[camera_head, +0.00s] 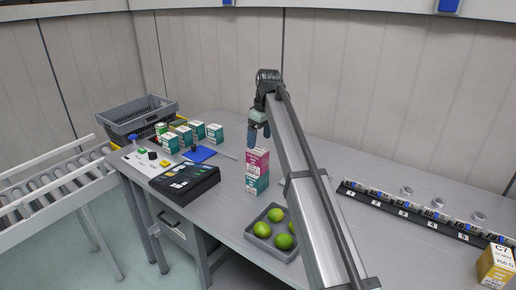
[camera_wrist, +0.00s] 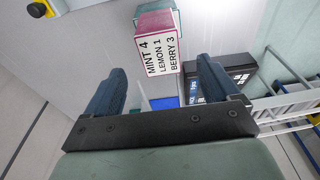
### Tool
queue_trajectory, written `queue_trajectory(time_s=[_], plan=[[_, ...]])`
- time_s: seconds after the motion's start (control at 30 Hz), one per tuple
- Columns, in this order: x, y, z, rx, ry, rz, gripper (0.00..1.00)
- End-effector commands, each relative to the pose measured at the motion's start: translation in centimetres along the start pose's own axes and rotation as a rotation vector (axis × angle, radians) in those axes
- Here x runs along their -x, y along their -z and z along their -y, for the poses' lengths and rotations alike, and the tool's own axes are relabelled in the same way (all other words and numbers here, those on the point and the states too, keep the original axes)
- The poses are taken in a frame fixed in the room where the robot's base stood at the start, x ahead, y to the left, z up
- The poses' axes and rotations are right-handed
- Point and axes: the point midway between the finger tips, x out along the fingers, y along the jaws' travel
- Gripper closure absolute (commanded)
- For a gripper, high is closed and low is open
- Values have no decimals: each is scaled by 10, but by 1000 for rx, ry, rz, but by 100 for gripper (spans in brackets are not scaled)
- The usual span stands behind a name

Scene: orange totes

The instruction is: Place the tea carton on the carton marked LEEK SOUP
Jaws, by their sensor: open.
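A magenta carton (camera_head: 257,162) with a white label sits on top of a teal carton (camera_head: 257,184) on the table. In the wrist view the magenta carton (camera_wrist: 157,47) shows the text MINT 4, LEMON 1, BERRY 3, which fits the tea carton. A bit of teal (camera_wrist: 155,6) shows beyond it. My gripper (camera_head: 259,131) is open and empty just above the magenta carton; its fingers (camera_wrist: 155,85) show apart from the carton in the wrist view. The teal carton's wording is too small to read, so I cannot tell if it says LEEK SOUP.
More teal cartons (camera_head: 184,136) stand at the back left by a grey crate (camera_head: 137,119). A black device (camera_head: 185,184) lies left of the stack. A grey tray (camera_head: 264,243) of green fruit is in front. A yellow carton (camera_head: 496,266) stands far right. A numbered rail (camera_head: 411,207) lies right.

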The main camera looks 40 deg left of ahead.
Motion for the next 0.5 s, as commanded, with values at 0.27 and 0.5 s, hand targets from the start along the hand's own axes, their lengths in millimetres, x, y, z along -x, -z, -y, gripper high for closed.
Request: queue_trajectory(time_s=[0.27, 0.5], plan=[[30, 0, 0, 0, 0, 0, 12], [34, 0, 0, 0, 1, 1, 12]])
